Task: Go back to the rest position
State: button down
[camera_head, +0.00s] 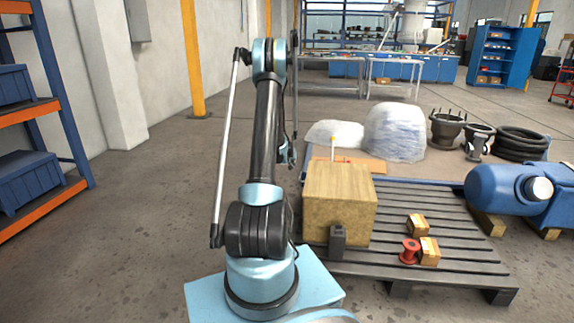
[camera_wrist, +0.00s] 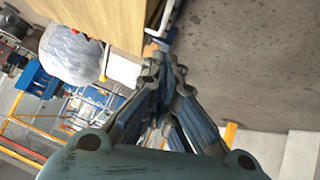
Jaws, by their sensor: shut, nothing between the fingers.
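My gripper (camera_wrist: 163,65) shows in the wrist view with its fingers drawn together and nothing between them. In the head view my arm stands folded upright left of the pallet, and the gripper is mostly hidden behind it. A wooden box (camera_head: 341,205) stands on the near left of the dark pallet (camera_head: 455,235). The box also shows at the top of the wrist view (camera_wrist: 112,18), beyond the fingertips. A small white upright part with a yellow tip (camera_head: 333,145) shows at the back of the box. I see no contact between the gripper and any object.
Small cartons (camera_head: 429,250) and a red spool (camera_head: 409,252) lie on the pallet. A dark block (camera_head: 338,240) stands before the box. A blue motor (camera_head: 497,187) is at the right, wrapped bundles (camera_head: 395,132) behind. A shelf rack (camera_head: 45,115) stands left; floor between is clear.

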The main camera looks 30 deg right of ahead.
jog(key=s+a+r+n+y, duration=0.1)
jog(key=s+a+r, duration=0.5)
jog(key=a+r, duration=0.35)
jog(key=s+a+r+n+y, duration=0.1)
jog(key=s+a+r+y, duration=0.1)
jog(key=s+a+r, duration=0.55)
jog(key=s+a+r+n+g+y, duration=0.1)
jog(key=s+a+r, duration=0.2)
jog(key=s+a, duration=0.4)
jog(key=s+a+r+g, duration=0.1)
jog(key=s+a+r, duration=0.1)
jog(key=s+a, duration=0.5)
jog(key=s+a+f+n+y, duration=0.1)
jog(key=s+a, duration=0.3)
jog(key=s, duration=0.4)
jog(key=s+a+f+n+g+y, duration=0.1)
jog(key=s+a+f, duration=0.2)
jog(key=s, duration=0.5)
jog(key=s+a+f+n+g, duration=0.1)
jog(key=s+a+f, duration=0.1)
jog(key=s+a, duration=0.3)
jog(key=shift+s+a+f+y, duration=0.15)
jog(key=shift+s+a+y, duration=0.25)
jog(key=shift+s, duration=1.05)
